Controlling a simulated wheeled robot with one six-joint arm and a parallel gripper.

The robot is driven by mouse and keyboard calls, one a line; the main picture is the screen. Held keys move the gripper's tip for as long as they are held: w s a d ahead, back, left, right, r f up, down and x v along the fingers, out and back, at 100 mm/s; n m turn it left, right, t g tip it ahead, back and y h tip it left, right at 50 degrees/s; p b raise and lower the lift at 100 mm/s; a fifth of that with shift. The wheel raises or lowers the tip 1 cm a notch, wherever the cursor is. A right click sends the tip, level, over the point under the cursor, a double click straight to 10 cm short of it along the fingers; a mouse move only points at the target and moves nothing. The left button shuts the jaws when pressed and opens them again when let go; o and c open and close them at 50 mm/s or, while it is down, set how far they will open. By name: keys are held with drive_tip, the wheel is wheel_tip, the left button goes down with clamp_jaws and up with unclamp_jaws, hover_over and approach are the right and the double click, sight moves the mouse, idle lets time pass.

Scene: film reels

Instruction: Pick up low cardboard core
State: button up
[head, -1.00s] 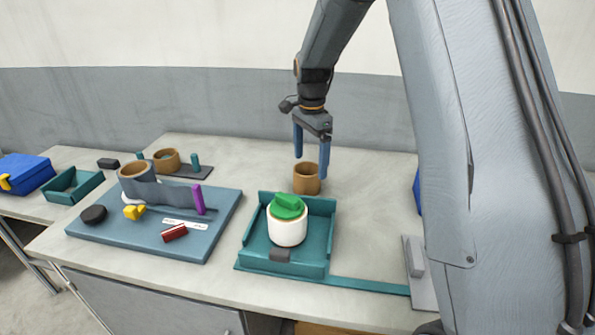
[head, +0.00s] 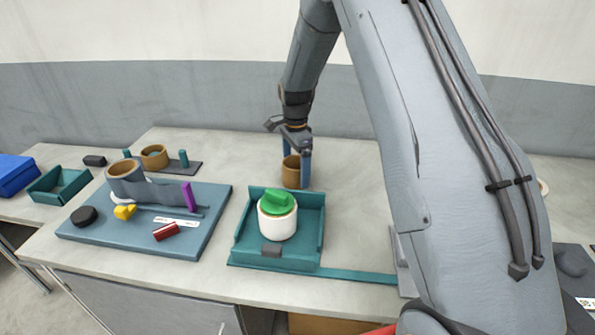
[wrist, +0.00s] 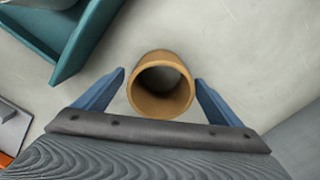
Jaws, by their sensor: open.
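The low cardboard core (head: 292,173) is a short tan-brown tube standing upright on the table behind the teal tray. My gripper (head: 296,170) is lowered around it, with its blue fingers on either side. In the wrist view the core (wrist: 161,84) shows its open round end between the two fingers of my gripper (wrist: 160,80). The fingers are open, and a gap shows on each side of the core. The head view hides part of the core behind a finger.
The teal tray (head: 245,255) holds a white roll (head: 278,226) with a green piece (head: 278,203) on top, just in front of the core. A blue board (head: 85,233) with several items lies to the left. The table right of the core is clear.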

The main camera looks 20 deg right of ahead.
drive_tip(key=c, duration=1.1)
